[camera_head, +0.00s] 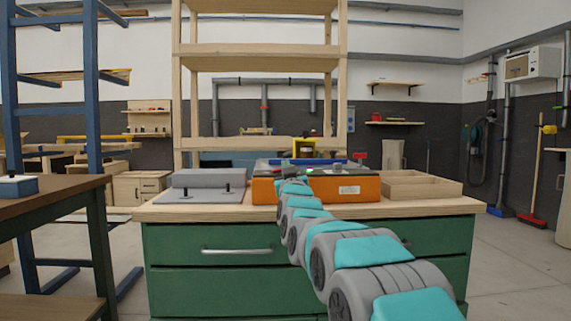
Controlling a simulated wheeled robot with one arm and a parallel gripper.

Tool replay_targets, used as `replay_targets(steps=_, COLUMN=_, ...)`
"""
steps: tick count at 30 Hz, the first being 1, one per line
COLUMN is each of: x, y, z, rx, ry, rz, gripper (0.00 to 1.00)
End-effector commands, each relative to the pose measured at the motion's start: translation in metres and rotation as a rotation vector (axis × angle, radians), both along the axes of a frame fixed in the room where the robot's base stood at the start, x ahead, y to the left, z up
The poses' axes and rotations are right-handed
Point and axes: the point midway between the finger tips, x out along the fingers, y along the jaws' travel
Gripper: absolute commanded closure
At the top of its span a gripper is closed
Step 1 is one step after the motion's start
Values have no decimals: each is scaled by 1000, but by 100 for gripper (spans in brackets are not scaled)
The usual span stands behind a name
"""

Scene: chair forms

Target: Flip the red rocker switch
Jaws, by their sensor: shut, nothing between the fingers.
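An orange box (262,191) with a grey top sits on the workbench, and a white label shows on its front. A small red part (360,157) stands up at the back right of the box; I cannot tell whether it is the red rocker switch. No other red switch can be made out. My arm reaches forward from the lower right, and my gripper (299,180) at its far end is small and partly covered by my own links. It is shut and empty, in front of or over the box; contact cannot be told.
The workbench (470,206) has green drawers. A grey block (209,178) and a grey plate (185,197) with two black uprights lie left of the box. An empty wooden tray (421,186) lies right. A tall wooden shelf (260,50) rises behind.

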Motion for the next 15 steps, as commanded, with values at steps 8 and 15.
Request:
replay_targets(steps=8, x=0, y=0, z=0, rx=1, ry=-1, rz=0, gripper=100)
replay_targets(steps=15, x=0, y=-1, z=-8, rx=144, ry=0, rz=3, gripper=100)
